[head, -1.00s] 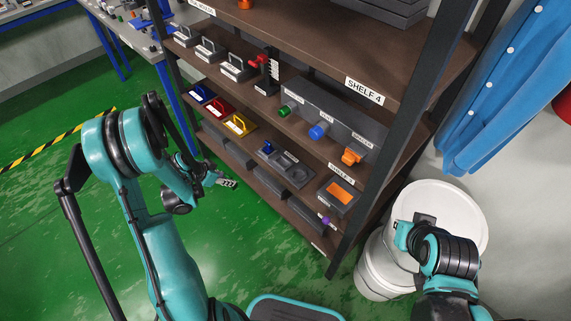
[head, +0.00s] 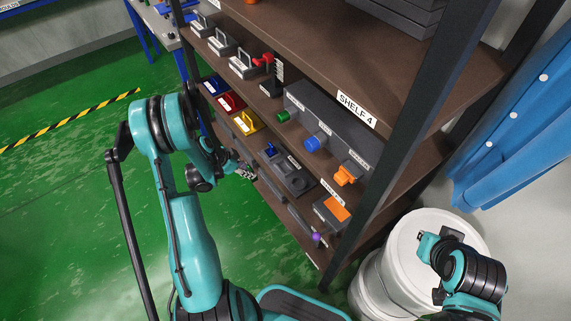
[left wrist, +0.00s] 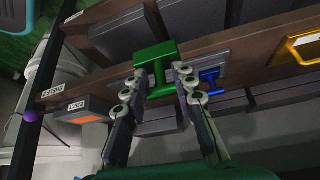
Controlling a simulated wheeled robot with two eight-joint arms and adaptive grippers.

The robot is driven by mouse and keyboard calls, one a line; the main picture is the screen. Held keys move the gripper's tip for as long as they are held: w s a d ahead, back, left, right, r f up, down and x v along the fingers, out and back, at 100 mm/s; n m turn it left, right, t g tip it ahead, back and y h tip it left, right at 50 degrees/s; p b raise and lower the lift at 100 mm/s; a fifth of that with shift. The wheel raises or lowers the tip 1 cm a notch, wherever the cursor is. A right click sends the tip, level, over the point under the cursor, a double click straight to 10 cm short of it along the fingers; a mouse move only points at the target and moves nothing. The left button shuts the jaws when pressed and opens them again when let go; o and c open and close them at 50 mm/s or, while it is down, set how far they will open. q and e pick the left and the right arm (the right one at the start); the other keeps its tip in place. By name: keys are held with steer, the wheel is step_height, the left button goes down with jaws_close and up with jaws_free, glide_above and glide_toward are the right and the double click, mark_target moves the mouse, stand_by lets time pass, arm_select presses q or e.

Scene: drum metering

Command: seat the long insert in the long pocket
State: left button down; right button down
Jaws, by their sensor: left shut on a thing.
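My left gripper (head: 246,171) is at the front edge of the lower shelf, beside the grey pocket tray (head: 294,183). In the left wrist view the left gripper (left wrist: 157,86) is shut on a green I-shaped piece (left wrist: 155,57), which looks like the long insert. The piece is in front of the tray; whether it touches the tray cannot be told. The long pocket cannot be made out. My right gripper (head: 425,242) is over the white drum, its jaws unclear.
A block with an orange top (head: 337,208) is to the right. The shelf above and its post (head: 385,150) bound the space.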

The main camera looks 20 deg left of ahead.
arm_select(q)
steer(key=w+d+b, duration=0.1)
steer(key=w+d, duration=0.5)
steer(key=w, duration=0.1)
steer(key=w+d+b, duration=0.1)
steer(key=w+d, duration=0.2)
steer(key=w, duration=0.1)
steer(key=shift+w+d+f+b, duration=0.1)
steer(key=shift+w+b, duration=0.05)
steer(key=shift+b, duration=0.15)
step_height(320, 180, down, 4)
steer(key=shift+r+b, duration=0.2)
steer(key=shift+b, duration=0.8)
steer(key=shift+r, duration=0.15)
steer(key=c, duration=1.6)
jaws_free()
steer(key=shift+f, duration=0.25)
steer(key=shift+c, duration=0.2)
steer(key=o, duration=0.4)
steer(key=shift+r, duration=0.2)
